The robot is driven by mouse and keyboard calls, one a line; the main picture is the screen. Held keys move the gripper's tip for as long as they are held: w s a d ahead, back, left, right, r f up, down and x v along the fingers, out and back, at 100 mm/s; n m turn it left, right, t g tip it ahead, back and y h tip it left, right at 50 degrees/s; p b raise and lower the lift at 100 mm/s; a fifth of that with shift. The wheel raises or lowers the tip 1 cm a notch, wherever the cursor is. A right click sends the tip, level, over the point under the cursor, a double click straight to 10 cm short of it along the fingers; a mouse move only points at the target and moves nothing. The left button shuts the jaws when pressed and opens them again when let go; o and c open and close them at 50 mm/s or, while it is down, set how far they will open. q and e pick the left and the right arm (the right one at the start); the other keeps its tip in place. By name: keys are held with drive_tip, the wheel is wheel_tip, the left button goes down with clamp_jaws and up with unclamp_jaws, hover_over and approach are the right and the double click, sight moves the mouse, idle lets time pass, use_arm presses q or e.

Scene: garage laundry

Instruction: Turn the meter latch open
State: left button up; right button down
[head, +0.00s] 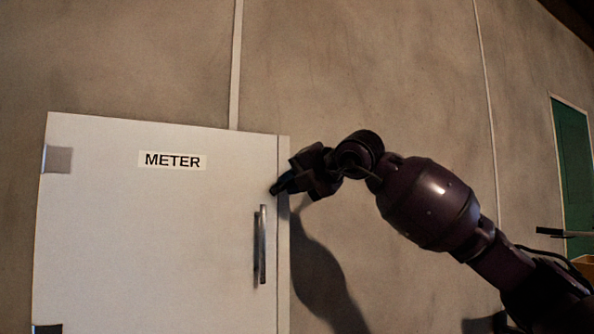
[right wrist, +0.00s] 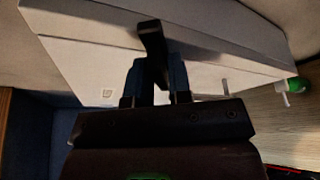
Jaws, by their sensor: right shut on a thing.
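The white meter cabinet (head: 150,240), labelled METER, is on the wall at the left of the head view. Its door looks closed. The dark latch (head: 275,188) sits at the door's right edge, above the handle. My right gripper (head: 285,183) is at that edge. In the right wrist view, the latch (right wrist: 152,42) is a dark bar standing up between the two fingers of my right gripper (right wrist: 155,78), which is shut on it. The cabinet also shows behind it in that view (right wrist: 90,65). My left gripper is in neither view.
A vertical metal handle (head: 261,245) stands out from the door below the latch. The wall (head: 380,80) right of the cabinet is bare. A green door (head: 572,155) is at the far right. A small green object (right wrist: 298,85) shows at the right of the wrist view.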

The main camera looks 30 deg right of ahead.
drive_tip(key=n+p, duration=0.1)
drive_tip(key=n+h, duration=0.1)
drive_tip(key=shift+a+r+n+g+p, duration=0.2)
drive_tip(key=shift+n+g+p, duration=0.1)
drive_tip(key=shift+n+p, duration=0.1)
drive_tip(key=shift+n+h, duration=0.3)
drive_tip(key=shift+h, duration=0.1)
drive_tip(key=shift+n+h+p, duration=0.4)
drive_tip(key=shift+n+p, duration=0.05)
drive_tip(key=shift+n, duration=0.15)
drive_tip(key=shift+f, duration=0.1)
drive_tip(key=shift+f+n+g+h+p, duration=0.1)
drive_tip(key=shift+n+g+h+p, duration=0.3)
drive_tip(key=shift+n+h, duration=0.85)
drive_tip(key=shift+n, duration=0.25)
drive_tip(key=c, duration=1.2)
unclamp_jaws()
